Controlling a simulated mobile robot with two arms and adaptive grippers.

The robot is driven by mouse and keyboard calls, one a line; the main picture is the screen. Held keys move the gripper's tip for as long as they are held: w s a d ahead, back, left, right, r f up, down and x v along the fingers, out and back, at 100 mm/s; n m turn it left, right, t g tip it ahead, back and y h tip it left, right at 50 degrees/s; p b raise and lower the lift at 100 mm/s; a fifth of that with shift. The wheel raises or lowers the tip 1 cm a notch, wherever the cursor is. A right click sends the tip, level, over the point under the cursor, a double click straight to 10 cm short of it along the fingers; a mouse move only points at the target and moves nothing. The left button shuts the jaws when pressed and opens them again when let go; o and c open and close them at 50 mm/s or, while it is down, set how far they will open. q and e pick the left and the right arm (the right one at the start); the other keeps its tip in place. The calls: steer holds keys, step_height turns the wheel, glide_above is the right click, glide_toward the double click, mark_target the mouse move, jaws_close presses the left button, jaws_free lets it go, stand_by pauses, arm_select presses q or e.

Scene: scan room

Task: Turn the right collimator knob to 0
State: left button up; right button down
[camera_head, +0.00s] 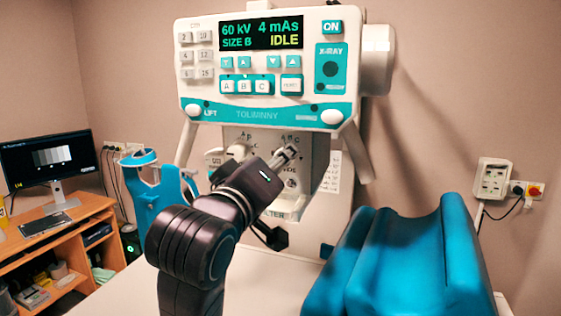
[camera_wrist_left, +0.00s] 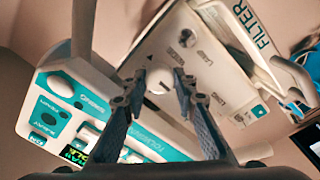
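My left gripper (camera_head: 288,155) reaches up from the lower left to the right side of the collimator face (camera_head: 320,150) under the console. It covers the right collimator knob in the head view. In the left wrist view a white round knob (camera_wrist_left: 159,82) shows between the spread fingertips of my left gripper (camera_wrist_left: 158,92). The fingers are open on either side of it; I cannot tell whether they touch it. The knob's setting is not readable. The left collimator knob (camera_head: 238,150) shows in the head view, left of the gripper. My right gripper is not in view.
The console (camera_head: 270,60) above reads 60 kV, 4 mAs, SIZE B, IDLE. A blue cradle-shaped support (camera_head: 405,265) stands at the front right. A blue stand (camera_head: 160,195) is at the left, beside a desk with a monitor (camera_head: 48,158). A filter label (camera_wrist_left: 250,22) is near the collimator.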

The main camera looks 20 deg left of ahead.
arm_select(q)
steer(key=o, duration=0.5)
